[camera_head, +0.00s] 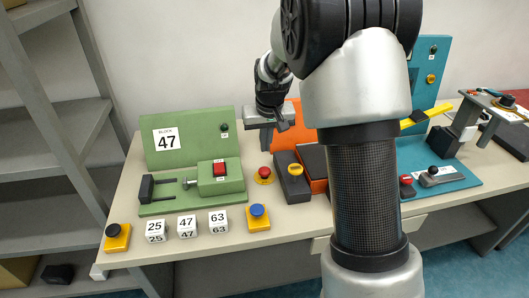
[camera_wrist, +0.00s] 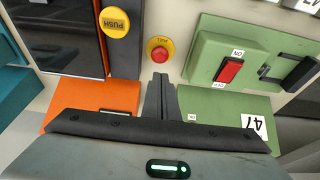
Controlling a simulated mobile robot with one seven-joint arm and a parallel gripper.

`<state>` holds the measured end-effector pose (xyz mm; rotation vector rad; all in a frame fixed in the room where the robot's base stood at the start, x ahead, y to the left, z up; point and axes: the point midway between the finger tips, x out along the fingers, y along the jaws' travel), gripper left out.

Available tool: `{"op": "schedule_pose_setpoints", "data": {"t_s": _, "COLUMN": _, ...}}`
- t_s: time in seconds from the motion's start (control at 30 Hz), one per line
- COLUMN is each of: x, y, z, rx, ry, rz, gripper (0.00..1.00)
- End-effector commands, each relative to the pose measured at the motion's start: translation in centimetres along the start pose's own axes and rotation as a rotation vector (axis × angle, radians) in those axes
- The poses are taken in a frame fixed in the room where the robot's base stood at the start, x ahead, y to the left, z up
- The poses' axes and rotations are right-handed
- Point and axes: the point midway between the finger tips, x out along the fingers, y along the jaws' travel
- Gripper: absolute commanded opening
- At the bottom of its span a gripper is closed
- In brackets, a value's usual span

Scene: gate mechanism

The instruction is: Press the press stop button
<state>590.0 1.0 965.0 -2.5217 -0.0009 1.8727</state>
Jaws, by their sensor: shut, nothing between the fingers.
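A red round button on a yellow ring (camera_head: 264,174) stands on the table between the green station and the orange press. It also shows in the wrist view (camera_wrist: 160,50), just past my fingertips, with small lettering on its yellow ring. My gripper (camera_head: 266,147) hangs above and behind this button in the head view. In the wrist view its fingers (camera_wrist: 159,78) are together, with nothing between them, and a gap shows between their tips and the button. The orange press (camera_head: 308,115) is partly hidden by my arm in the head view.
A yellow PUSH button (camera_head: 295,169) sits on a dark box beside the red one. The green station (camera_head: 186,139) has a red ON/OFF switch (camera_head: 219,168). A blue button on a yellow base (camera_head: 258,217) and numbered cubes (camera_head: 187,226) stand in front. A teal station (camera_head: 455,180) is right.

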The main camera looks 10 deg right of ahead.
Motion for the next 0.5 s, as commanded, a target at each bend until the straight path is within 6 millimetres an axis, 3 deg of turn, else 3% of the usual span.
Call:
{"op": "schedule_pose_setpoints", "data": {"t_s": 0.03, "x": -1.3, "y": 0.0, "z": -0.1, "rx": -0.001, "ry": 0.003, "rz": 0.000, "gripper": 0.00}}
{"op": "schedule_pose_setpoints", "data": {"t_s": 0.2, "x": -3.4, "y": 0.0, "z": 0.0, "rx": -0.001, "ry": 0.000, "rz": 0.001, "gripper": 0.00}}
{"op": "schedule_pose_setpoints", "data": {"t_s": 0.5, "x": -4.2, "y": 0.0, "z": 0.0, "rx": -0.001, "ry": -0.001, "rz": 0.000, "gripper": 0.00}}
